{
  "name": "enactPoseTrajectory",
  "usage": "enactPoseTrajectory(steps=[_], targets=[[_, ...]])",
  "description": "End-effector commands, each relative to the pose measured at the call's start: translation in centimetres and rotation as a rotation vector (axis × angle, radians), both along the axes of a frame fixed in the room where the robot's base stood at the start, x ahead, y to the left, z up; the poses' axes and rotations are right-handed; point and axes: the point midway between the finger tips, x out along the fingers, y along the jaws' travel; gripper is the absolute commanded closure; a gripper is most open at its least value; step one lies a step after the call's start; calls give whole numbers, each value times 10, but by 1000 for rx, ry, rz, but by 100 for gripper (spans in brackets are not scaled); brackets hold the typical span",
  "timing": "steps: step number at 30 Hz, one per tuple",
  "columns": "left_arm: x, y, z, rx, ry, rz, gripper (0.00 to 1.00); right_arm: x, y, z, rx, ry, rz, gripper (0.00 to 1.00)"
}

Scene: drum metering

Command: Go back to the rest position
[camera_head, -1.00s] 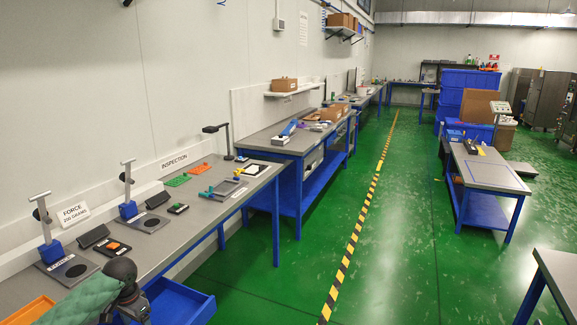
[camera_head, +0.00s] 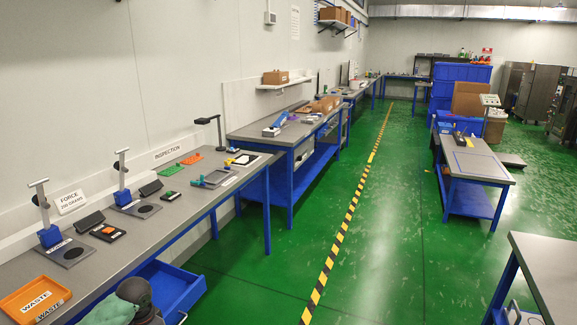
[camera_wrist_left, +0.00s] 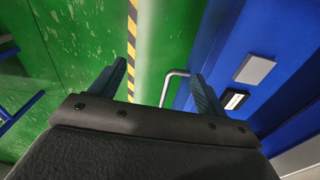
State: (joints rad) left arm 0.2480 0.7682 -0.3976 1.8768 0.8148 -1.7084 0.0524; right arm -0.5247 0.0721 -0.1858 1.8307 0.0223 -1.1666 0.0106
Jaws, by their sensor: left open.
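My left gripper (camera_wrist_left: 155,85) shows in the left wrist view with its two fingers spread wide apart and nothing between them. Behind the fingers are the green floor, the striped line and a blue drawer (camera_wrist_left: 245,50) with a metal handle (camera_wrist_left: 172,82). In the head view, part of my left arm shows low at the bottom left, in front of the bench and beside the open blue drawer (camera_head: 178,290); its fingers are out of sight there. My right gripper cannot be made out in either view.
A long grey bench (camera_head: 150,225) runs along the left wall with two test stands (camera_head: 62,245), an orange WASTE tray (camera_head: 35,298) and small trays. A grey table (camera_head: 545,265) stands at the lower right. The green floor (camera_head: 400,260) between is clear.

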Motion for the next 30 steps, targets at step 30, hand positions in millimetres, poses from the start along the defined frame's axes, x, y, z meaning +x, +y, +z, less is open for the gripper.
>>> enactPoseTrajectory(steps=[30], targets=[[-245, -182, -50, -102, -226, 134, 24, -3, -4, -2, -5, 5, 2, 100]])
